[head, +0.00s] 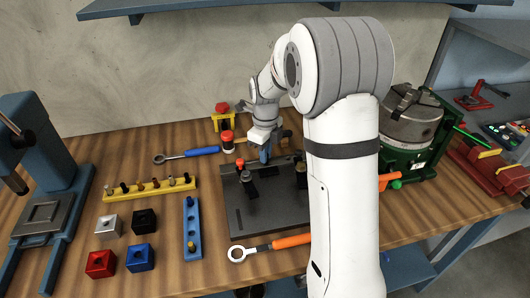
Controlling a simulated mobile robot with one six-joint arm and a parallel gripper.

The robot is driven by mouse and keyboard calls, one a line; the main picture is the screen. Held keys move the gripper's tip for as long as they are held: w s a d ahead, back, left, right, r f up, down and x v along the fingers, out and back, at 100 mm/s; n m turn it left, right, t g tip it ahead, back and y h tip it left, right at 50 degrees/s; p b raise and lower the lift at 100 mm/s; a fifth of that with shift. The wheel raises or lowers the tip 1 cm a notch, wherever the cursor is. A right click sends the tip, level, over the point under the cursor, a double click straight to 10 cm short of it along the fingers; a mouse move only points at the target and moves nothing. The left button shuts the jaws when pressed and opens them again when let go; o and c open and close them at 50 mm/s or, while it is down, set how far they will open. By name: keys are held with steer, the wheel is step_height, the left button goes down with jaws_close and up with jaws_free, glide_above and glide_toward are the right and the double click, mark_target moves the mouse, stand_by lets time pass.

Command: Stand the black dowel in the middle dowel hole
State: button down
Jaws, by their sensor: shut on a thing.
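My gripper (264,154) is over the back part of the dark fixture plate (262,217). A blue piece shows at its lower end; I cannot tell whether it is a fingertip or a held thing. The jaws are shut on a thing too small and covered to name. A yellow rack (165,189) at left holds a row of small dowels, with a dark one (124,187) near its left end. A blue rack (192,230) carries a dark dowel (189,201) at its far end and a yellowish one (191,246) at its near end. I cannot make out the middle dowel hole.
Black posts (248,186) and a red-topped pin (239,163) stand on the plate. Red (101,264), blue (140,257), black and silver blocks lie at front left. An orange-handled wrench (270,246) lies along the plate's front. My arm hides the plate's right side.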

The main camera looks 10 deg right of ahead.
steer(key=c, duration=1)
jaws_free()
steer(key=shift+r, duration=0.1)
steer(key=shift+r+p, duration=2.1)
steer(key=shift+r, duration=0.85)
